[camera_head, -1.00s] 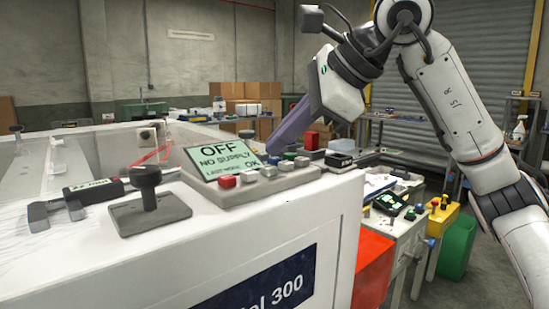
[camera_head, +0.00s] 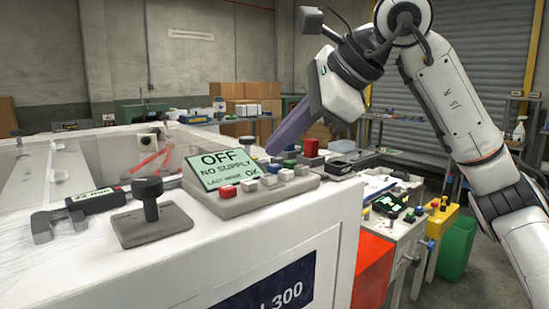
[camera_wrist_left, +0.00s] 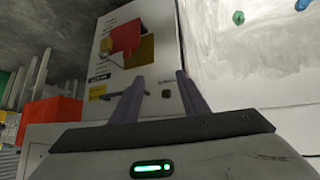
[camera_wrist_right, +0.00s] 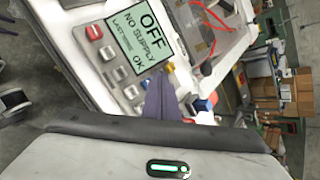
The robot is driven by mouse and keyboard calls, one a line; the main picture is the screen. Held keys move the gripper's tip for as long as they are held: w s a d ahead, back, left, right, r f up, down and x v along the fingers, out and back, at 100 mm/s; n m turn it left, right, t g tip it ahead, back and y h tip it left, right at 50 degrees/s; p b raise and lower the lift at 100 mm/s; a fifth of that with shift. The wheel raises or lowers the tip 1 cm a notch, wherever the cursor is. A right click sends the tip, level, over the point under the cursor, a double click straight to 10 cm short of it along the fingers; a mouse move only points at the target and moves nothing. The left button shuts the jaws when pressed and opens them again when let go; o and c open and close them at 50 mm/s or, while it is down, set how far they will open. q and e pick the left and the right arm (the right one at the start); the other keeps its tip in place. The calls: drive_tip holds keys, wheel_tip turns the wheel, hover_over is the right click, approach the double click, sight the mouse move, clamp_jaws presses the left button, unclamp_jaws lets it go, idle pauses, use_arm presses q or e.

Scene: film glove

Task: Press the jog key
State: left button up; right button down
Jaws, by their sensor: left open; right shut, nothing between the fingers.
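The control panel (camera_head: 222,210) on the white machine has a screen (camera_head: 222,166) reading OFF, NO SUPPLY and OK. Its front row holds a red key (camera_head: 228,191) and several pale keys (camera_head: 270,179). I cannot read which key is the jog key. My right gripper (camera_head: 271,152) is shut and empty, pointing down behind the key row. In the right wrist view its fingers (camera_wrist_right: 158,80) overlap the panel's edge beside the keys; contact cannot be told. My left gripper (camera_wrist_left: 160,78) is open and empty, facing the white machine's side.
A black-handled lever (camera_head: 149,200) stands left of the panel, beside a grey tool with a display (camera_head: 95,201). A red block (camera_head: 311,148) stands behind the keys. An orange-red bin (camera_head: 372,270) and a side table with devices are at the right.

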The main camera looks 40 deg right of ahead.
drive_tip(key=shift+r, duration=0.1)
wheel_tip(320, 180, up, 5)
drive_tip(key=p, duration=0.5)
idle(0.4)
idle(0.6)
